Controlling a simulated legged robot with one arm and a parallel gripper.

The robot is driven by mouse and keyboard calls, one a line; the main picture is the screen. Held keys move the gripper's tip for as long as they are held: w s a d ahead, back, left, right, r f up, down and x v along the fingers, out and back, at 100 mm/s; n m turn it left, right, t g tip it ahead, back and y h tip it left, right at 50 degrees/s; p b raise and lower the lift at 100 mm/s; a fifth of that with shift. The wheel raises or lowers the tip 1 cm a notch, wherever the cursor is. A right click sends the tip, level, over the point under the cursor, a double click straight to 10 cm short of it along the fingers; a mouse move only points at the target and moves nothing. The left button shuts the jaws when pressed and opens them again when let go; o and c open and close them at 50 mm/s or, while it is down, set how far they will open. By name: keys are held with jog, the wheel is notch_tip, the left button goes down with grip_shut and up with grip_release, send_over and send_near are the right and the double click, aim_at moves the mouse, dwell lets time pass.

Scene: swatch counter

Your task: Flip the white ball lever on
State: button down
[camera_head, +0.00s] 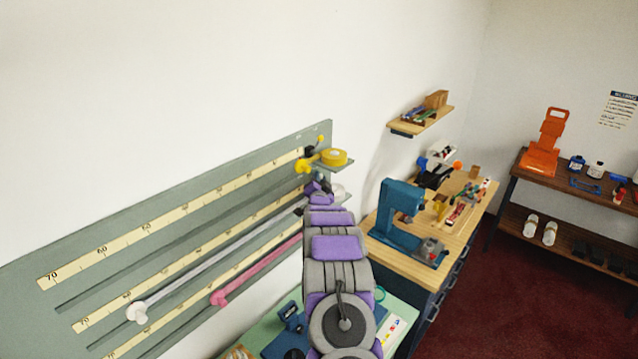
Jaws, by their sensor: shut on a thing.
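My gripper (314,187) is at the far end of my purple and grey arm, close to the right end of the green wall board (40,270). It is small and partly hidden by my arm. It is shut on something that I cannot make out. A white round part (338,191) shows just right of it, partly behind the arm. A white ball-like knob (136,311) is at the lower left end of a pale strip on the board, far from my gripper. I cannot tell whether either is the white ball lever, or its position.
A yellow knob (305,165) and yellow roll (335,157) are close above my gripper. A pink knob (218,298) ends a pink strip. Right of my arm, a teal machine (400,219) stands on a wooden bench. A small shelf (423,121) is above it. Red floor at right is clear.

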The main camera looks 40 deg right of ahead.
jog(key=shift+s+a+f+n+t+y+b, duration=0.2)
jog(key=shift+a+n+t+y+b, duration=0.6)
jog(key=shift+n+t+b, duration=1.65)
jog(key=shift+w+a+f+n+t+y+b, duration=0.1)
jog(key=shift+a+f+n+t+y+b, duration=0.2)
jog(key=shift+a+n+t+y+b, duration=2)
jog(key=shift+s+d+f+n+t+h+b, duration=0.1)
jog(key=shift+d+f+n+t+h+b, duration=0.3)
jog(key=shift+d+n+t+b, duration=2.2)
jog(key=a+n+g+p, duration=0.1)
jog(key=a, duration=0.1)
jog(key=a+n+p, duration=0.1)
jog(key=n+p, duration=0.1)
jog(key=shift+a+r+g, duration=0.2)
jog(key=shift+a+g, duration=0.15)
jog(key=c, duration=1.2)
grip_release()
jog(key=shift+c, duration=0.2)
jog(key=b+v, duration=0.4)
jog(key=v, duration=1.3)
jog(key=shift+f, duration=0.15)
